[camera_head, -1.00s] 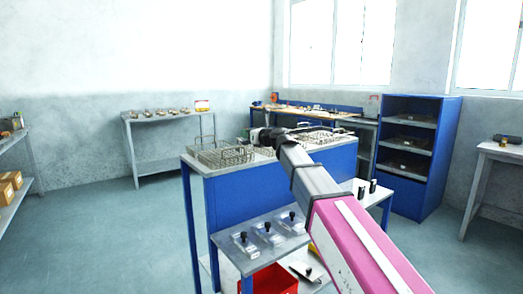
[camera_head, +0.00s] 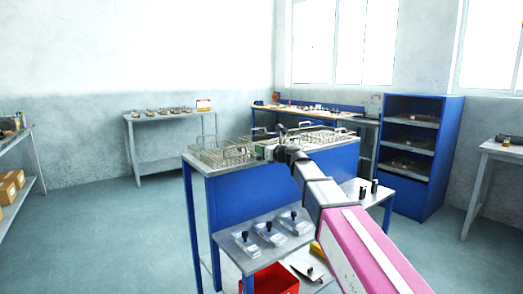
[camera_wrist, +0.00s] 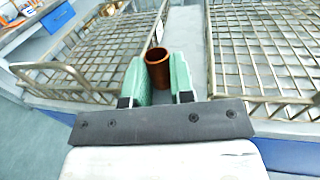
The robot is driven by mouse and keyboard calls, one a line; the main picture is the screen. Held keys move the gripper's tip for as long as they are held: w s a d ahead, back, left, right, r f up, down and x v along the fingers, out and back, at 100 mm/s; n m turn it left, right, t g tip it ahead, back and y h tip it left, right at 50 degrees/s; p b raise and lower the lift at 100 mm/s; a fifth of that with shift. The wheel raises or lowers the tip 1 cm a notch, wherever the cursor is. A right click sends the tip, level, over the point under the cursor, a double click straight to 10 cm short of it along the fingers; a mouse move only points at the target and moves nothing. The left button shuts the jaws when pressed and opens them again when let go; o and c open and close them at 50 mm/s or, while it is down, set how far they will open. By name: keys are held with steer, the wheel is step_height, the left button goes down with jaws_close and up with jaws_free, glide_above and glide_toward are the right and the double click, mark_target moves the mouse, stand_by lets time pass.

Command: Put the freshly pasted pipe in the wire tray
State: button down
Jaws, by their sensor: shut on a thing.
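My gripper (camera_wrist: 159,84) has green-padded fingers and is shut on a brown, hollow pipe (camera_wrist: 158,65), whose open round end faces the wrist camera. The pipe is in front of the strip between two wire trays; whether it touches the bench I cannot tell. The left wire tray (camera_wrist: 108,48) and right wire tray (camera_wrist: 262,48) flank it, and the pipe is in neither. In the head view, the left tray (camera_head: 222,154) and right tray (camera_head: 318,137) stand on the blue bench, with my gripper (camera_head: 268,150) between them. The pipe cannot be made out there.
The blue bench (camera_head: 255,189) has a lower shelf with several clear boxes (camera_head: 270,233) and a red bin (camera_head: 271,281) below. A blue shelf unit (camera_head: 412,150) and further tables stand along the walls. Open floor (camera_head: 110,235) lies to the left.

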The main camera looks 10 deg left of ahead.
steer(key=c, duration=1.3)
jaws_free()
steer(key=shift+o, duration=0.2)
